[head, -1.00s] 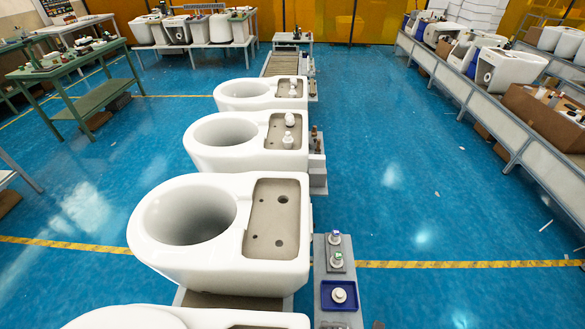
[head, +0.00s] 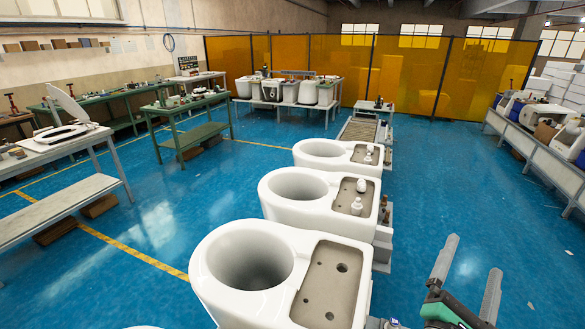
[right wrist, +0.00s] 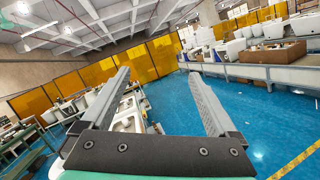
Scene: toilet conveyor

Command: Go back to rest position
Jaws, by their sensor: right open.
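My right gripper (head: 466,283) shows at the lower right of the head view, raised over the blue floor, right of the toilet line. Its two grey fingers are spread apart with nothing between them. It also shows in the right wrist view (right wrist: 163,105), open and empty. My left gripper is not in view. White toilet bodies stand in a row on the conveyor; the nearest whole one (head: 215,262) has an empty grey recess with holes. The second toilet (head: 292,213) and the third (head: 318,162) carry white fittings in their recesses.
A green workbench (head: 187,107) and a pale table (head: 48,212) stand at the left. A long grey shelf (head: 535,150) with toilet parts runs along the right. Orange panels (head: 420,75) close off the back.

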